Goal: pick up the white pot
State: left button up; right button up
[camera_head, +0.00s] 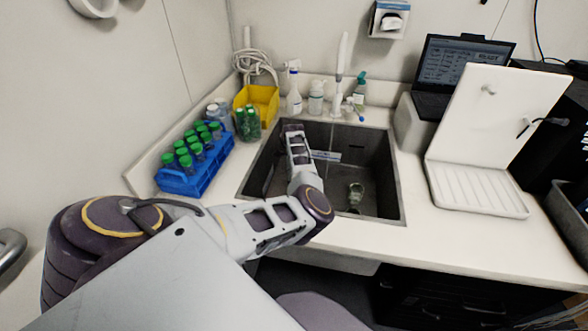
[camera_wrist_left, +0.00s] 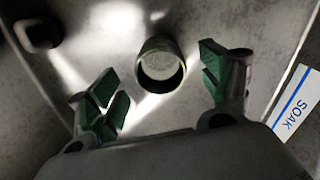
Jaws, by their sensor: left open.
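A small round pot (camera_wrist_left: 160,62) with a pale inside and a grey-green rim stands in the sink in the left wrist view. My left gripper (camera_wrist_left: 164,84) is open, with its green-padded fingers on either side of the pot and visible space between. The pot is not gripped. In the head view my left arm reaches into the dark sink (camera_head: 390,200), and its fingers are hidden. A small greenish vessel (camera_head: 356,190) shows on the sink floor there; I cannot tell if it is the same pot. My right gripper is not in view.
A SOAK label (camera_wrist_left: 294,103) lies right of the jaws. A blue rack (camera_head: 178,184) of green-capped tubes stands left of the sink. Bottles (camera_head: 294,98) and a yellow bin (camera_head: 262,102) stand behind. A white drainboard (camera_head: 480,190) is on the right. The front counter strip is clear.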

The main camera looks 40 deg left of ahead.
pick_arm(q)
jog(key=shift+f, duration=0.1)
jog(key=shift+f+b, duration=0.35)
jog(key=shift+f, duration=2.15)
jog(key=c, duration=1.2)
